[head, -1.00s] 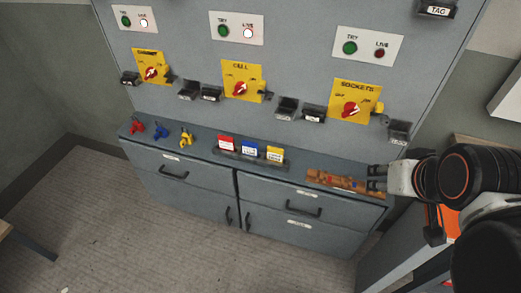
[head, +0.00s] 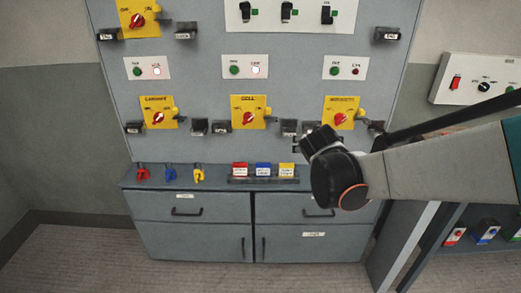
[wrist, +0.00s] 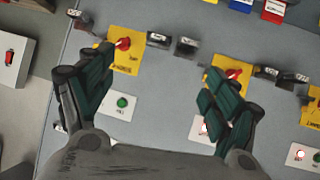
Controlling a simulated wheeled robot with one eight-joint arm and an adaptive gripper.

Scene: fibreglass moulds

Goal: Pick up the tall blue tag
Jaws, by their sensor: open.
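A blue tag (head: 263,169) with a white label stands in a dark rack on the cabinet's ledge, between a red tag (head: 240,169) and a yellow tag (head: 287,169). In the wrist view a blue tag (wrist: 241,5) shows at the top edge, cut off, beside a red one (wrist: 273,10). My gripper (wrist: 160,72) is open and empty, its fingers spread in front of the grey panel, apart from the tags. In the head view my wrist mostly hides the gripper, right of the rack.
Small red, blue (head: 171,172) and yellow items lie on the ledge left of the rack. Yellow switch plates (head: 249,112) with red knobs and black holders stick out of the panel above. More red and blue tags (head: 487,231) stand on a lower shelf at right.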

